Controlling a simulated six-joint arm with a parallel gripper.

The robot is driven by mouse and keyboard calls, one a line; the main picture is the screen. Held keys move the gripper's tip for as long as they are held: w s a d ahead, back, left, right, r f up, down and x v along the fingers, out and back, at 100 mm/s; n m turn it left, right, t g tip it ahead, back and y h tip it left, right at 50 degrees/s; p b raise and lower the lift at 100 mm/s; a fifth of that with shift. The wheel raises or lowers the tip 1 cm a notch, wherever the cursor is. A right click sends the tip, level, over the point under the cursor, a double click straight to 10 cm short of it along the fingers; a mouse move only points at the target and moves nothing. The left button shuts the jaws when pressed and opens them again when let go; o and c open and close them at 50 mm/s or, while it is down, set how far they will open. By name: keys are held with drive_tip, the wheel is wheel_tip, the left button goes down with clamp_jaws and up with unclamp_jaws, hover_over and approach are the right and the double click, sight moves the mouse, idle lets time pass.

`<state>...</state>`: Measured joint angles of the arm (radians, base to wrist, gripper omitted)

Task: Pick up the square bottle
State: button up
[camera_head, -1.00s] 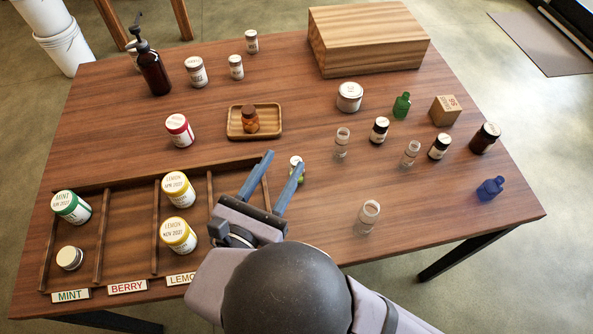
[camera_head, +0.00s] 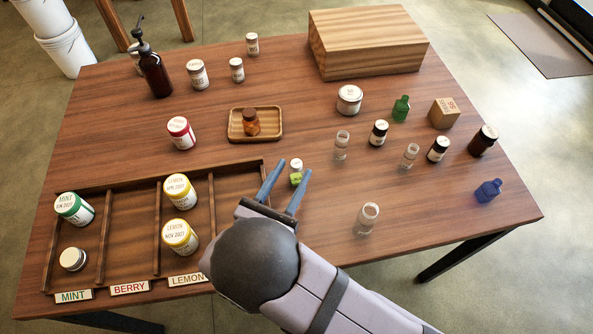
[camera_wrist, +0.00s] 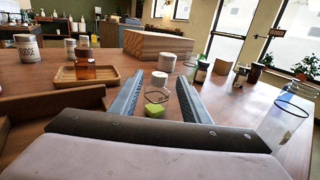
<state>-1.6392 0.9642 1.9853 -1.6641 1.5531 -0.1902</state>
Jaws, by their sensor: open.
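A small clear square bottle (camera_head: 296,172) with a white cap and green contents stands upright on the table, just right of the divided tray. My gripper (camera_head: 293,168) is open, with its two blue fingers pointing at the bottle and its fingertips close to either side of it. In the wrist view, the bottle shows its green contents (camera_wrist: 154,109) and white cap between the fingers of my gripper (camera_wrist: 158,84). I cannot tell whether a finger touches the bottle.
The divided wooden tray (camera_head: 262,185) lies to the left, holding several jars. A small wooden tray (camera_head: 279,122) with an amber bottle (camera_head: 251,122) lies behind. A clear empty jar (camera_head: 367,219) stands to the right. A wooden box (camera_head: 370,45) sits at the back.

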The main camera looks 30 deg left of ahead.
sight(298, 161)
drive_tip(key=shift+w+a+p, duration=0.25)
drive_tip(key=shift+w+p, duration=0.1)
drive_tip(key=shift+w, duration=0.9)
drive_tip(key=shift+w+a+p, duration=0.2)
drive_tip(key=shift+w+p, duration=0.2)
drive_tip(key=shift+w, duration=0.9)
drive_tip(key=shift+w+a+p, duration=0.25)
drive_tip(key=shift+w+p, duration=0.1)
drive_tip(key=shift+w, duration=0.9)
clamp_jaws()
